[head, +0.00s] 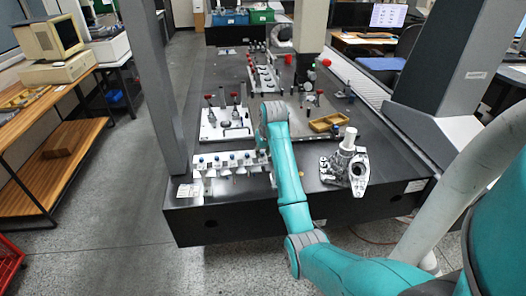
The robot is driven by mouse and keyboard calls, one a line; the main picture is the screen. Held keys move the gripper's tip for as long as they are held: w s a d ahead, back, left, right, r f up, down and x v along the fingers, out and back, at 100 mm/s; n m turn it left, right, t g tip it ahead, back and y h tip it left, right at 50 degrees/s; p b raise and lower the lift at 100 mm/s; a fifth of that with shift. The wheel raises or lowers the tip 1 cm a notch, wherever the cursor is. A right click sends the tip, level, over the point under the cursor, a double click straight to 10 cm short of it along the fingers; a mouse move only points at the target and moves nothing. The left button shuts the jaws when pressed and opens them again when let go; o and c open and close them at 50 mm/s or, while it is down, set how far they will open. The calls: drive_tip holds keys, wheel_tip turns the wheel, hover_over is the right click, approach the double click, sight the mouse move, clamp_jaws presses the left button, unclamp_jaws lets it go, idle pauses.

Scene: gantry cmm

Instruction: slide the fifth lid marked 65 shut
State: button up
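A pale strip-like fixture (232,172) stands along the front edge of the dark granite table. It carries a row of several small knobbed pieces, some blue on top (233,157). They look like the row of lids, but no number is legible at this size. I cannot tell which is marked 65, nor which are open or shut. My teal arm reaches over the right end of this row and covers part of it. My gripper is mostly hidden behind the wrist, close to that right end. Its fingers and any contact do not show clearly.
A white plate with red-handled clamps (226,122) lies behind the row. A grey metal casting (345,168) stands to the right, with a yellow tray (327,122) behind it. A grey gantry column (160,75) rises at the table's left side.

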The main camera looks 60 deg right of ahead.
sight(266, 163)
drive_tip(key=shift+o, duration=0.3)
drive_tip(key=shift+r, duration=0.1)
drive_tip(key=shift+r, duration=0.2)
drive_tip(key=v, duration=0.7)
drive_tip(key=shift+s+a+f, duration=0.1)
